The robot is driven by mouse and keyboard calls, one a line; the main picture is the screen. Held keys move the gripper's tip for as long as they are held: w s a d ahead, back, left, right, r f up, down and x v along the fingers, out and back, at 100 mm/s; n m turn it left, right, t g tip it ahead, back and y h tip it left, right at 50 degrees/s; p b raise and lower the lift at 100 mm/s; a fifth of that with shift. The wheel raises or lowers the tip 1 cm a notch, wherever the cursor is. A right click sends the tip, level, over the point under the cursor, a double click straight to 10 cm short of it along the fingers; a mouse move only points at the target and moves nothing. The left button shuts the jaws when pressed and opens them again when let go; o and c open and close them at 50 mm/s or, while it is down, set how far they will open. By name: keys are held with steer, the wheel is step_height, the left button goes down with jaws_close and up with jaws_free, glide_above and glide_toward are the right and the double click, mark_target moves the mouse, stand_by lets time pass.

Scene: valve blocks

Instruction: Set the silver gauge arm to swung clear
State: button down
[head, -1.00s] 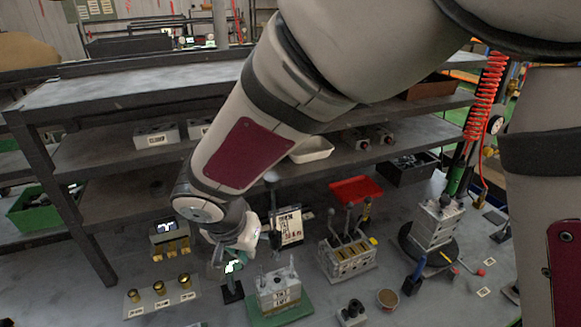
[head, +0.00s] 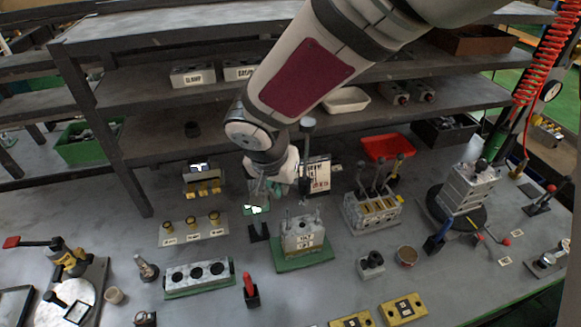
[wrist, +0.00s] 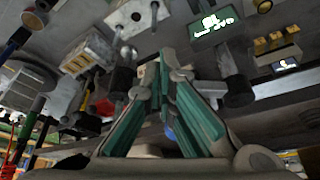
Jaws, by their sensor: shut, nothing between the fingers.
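My gripper (head: 267,190) is above the bench, near a small lit display (head: 256,210) on a black stand. In the wrist view its two teal fingers (wrist: 159,66) come together at the tips with nothing between them. A lit display also shows beyond the fingers in the wrist view (wrist: 216,27). A silver block with upright pins (head: 303,236) stands on a green plate just right of the display. A grey-topped post (head: 307,124) rises behind my gripper. I cannot tell for certain which part is the silver gauge arm; my forearm and gripper hide some of this area.
A three-lever block (head: 371,211) and a tilted silver block on a dark disc (head: 470,187) stand to the right. Brass knobs on a plate (head: 193,229) and a three-hole block (head: 198,276) lie left. A shelf rack (head: 130,145) runs behind.

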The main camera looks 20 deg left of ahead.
steer(key=shift+w+d+n, duration=0.2)
steer(key=shift+w+n, duration=0.1)
steer(key=shift+w, duration=0.05)
steer(key=w+n, duration=0.1)
steer(key=w+d+n+y+b, duration=0.1)
steer(key=n, duration=0.1)
steer(key=shift+w, duration=0.4)
steer(key=w+a+n+g+y+b, duration=0.3)
steer(key=w+a+n+g+b, duration=0.2)
steer(key=n, duration=1.1)
steer(key=shift+w+a+b, duration=1.8)
steer(key=shift+w+a, duration=0.15)
steer(key=shift+w, duration=1.15)
